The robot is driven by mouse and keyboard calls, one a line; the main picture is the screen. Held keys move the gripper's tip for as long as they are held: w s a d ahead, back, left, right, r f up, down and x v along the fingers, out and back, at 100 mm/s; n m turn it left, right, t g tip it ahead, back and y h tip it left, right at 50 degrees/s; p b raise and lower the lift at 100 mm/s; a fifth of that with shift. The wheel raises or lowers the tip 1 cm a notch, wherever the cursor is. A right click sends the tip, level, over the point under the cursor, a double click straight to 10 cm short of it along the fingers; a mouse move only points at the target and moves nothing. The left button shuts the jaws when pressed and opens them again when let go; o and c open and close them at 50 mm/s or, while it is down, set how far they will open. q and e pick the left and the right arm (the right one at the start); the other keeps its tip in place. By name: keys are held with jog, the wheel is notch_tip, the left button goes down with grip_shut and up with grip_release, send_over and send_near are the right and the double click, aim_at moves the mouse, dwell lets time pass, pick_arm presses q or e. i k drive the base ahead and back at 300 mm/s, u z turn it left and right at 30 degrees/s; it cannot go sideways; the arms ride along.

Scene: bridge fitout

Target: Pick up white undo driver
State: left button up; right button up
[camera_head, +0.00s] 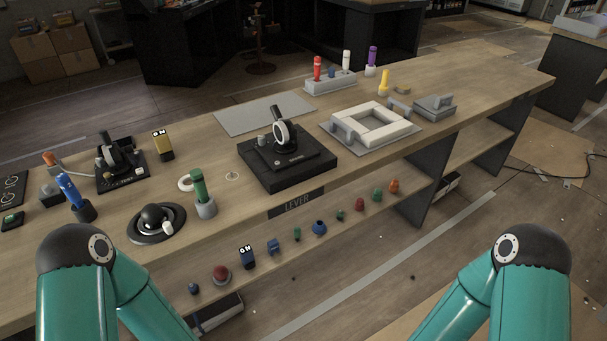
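A white upright driver handle (346,60) stands at the back of the bench, in a grey holder block (331,84). A red handle (317,68) stands in the same block to its left, with a short blue piece between them. A purple handle (372,56) stands in its own small base to its right. I cannot read any label on the white handle. Only teal links and dark joints of my two arms show at the lower left and lower right, well apart from the white handle. Neither gripper is in view.
On the wooden bench stand a black lever box (287,160), a white square frame (371,126), a yellow handle (384,82) and a green handle (199,185). A flat grey plate (262,115) leaves low free room. Several small knobs sit on the lower shelf.

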aim_at(346, 53)
jog(key=u, duration=0.15)
jog(key=i, duration=0.8)
jog(key=z, duration=0.2)
jog(key=k, duration=0.8)
jog(key=u, duration=0.25)
jog(key=i, duration=0.85)
jog(key=z, duration=0.1)
